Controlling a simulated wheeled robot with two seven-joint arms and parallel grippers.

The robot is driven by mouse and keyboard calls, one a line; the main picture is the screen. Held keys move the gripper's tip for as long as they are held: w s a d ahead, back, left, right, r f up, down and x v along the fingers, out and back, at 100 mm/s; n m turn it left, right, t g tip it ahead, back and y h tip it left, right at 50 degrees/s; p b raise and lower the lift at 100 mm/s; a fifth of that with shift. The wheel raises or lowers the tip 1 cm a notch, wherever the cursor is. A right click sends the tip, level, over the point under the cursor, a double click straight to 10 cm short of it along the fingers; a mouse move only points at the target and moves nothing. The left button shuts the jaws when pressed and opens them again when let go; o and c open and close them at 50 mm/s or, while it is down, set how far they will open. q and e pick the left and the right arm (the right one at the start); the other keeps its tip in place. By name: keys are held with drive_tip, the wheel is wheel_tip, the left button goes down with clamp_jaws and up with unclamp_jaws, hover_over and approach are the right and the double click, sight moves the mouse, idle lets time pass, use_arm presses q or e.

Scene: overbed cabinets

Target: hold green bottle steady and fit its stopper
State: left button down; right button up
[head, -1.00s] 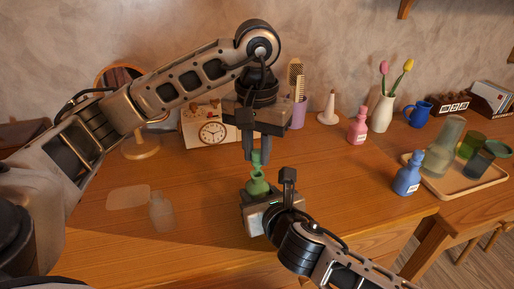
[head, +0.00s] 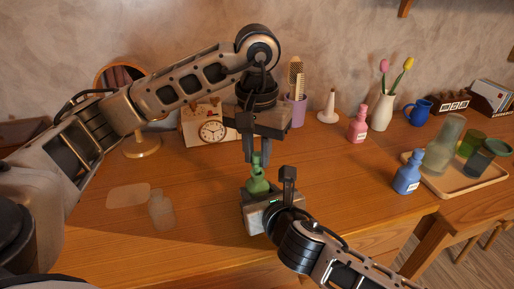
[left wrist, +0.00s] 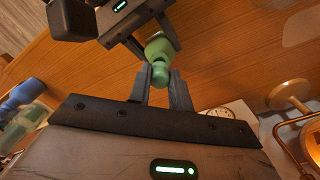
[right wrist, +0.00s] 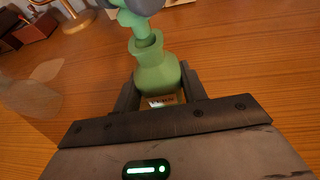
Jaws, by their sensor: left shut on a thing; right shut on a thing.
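The green bottle (head: 257,186) stands upright in my right gripper (head: 270,198), which is shut on its body; in the right wrist view the bottle (right wrist: 157,75) shows its open neck ring and part of a pale label. My left gripper (head: 256,160) is above, pointing down, shut on the green stopper (head: 257,160). In the right wrist view the stopper (right wrist: 138,18) has its narrow lower end at the bottle mouth, seemingly just inside it; how deep I cannot tell. In the left wrist view the stopper (left wrist: 160,75) sits between the fingertips, in front of the bottle (left wrist: 159,48).
A pink bottle (head: 358,125) and a blue bottle (head: 407,175) stand to the right, near a tray (head: 470,187) with glasses. A clock (head: 211,131) stands behind my left gripper. A translucent bottle (head: 161,212) is at left. The table around the grippers is clear.

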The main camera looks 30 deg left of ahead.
use_arm(q)
drive_tip(key=shift+f, duration=0.85)
drive_tip(key=c, duration=1.2)
unclamp_jaws()
wheel_tip(320, 180, up, 12)
use_arm(e)
drive_tip(key=o, duration=1.1)
drive_tip(key=shift+d, duration=0.1)
